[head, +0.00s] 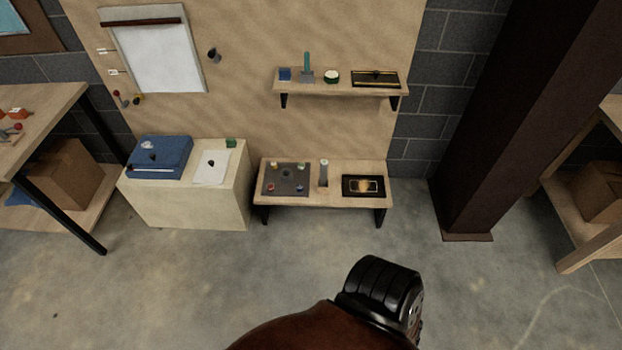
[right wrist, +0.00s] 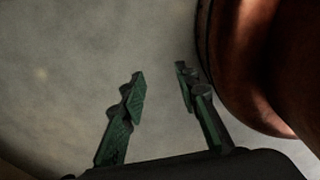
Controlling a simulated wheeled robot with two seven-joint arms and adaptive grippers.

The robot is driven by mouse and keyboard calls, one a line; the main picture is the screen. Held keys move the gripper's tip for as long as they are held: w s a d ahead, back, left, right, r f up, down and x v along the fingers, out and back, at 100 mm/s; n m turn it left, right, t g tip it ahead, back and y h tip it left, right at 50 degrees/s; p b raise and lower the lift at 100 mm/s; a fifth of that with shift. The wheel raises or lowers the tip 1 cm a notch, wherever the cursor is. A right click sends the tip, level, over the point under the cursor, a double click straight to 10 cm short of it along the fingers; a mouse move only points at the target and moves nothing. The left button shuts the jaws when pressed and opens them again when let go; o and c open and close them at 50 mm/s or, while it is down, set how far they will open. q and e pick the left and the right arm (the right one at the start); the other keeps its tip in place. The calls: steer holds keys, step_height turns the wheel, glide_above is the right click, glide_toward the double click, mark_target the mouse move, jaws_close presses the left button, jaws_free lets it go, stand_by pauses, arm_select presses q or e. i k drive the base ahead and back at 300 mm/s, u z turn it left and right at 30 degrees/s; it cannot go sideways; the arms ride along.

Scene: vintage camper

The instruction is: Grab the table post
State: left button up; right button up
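A slim, pale grey upright post (head: 323,172) stands on the low wooden bench (head: 332,197) against the back board; it looks like the table post. It stands between a dark grey plate with small coloured pieces and a black tray. My right gripper (right wrist: 160,78) shows in the right wrist view, its two green-padded fingers apart with nothing between them. Only bare floor is seen beyond it, so it is away from the post. The post does not show in the right wrist view. My left gripper is in neither view.
A cream cabinet (head: 190,208) with a blue case (head: 160,158) adjoins the bench on the left. A wall shelf (head: 340,90) holding small items hangs above. A thick brown column (head: 500,130) stands right. Open concrete floor (head: 180,290) lies in front.

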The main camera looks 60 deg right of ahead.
mark_target(324, 162)
steer(key=u, duration=0.05)
steer(key=i, duration=1)
steer(key=z, duration=0.7)
steer(key=i, duration=0.75)
steer(key=z, duration=0.8)
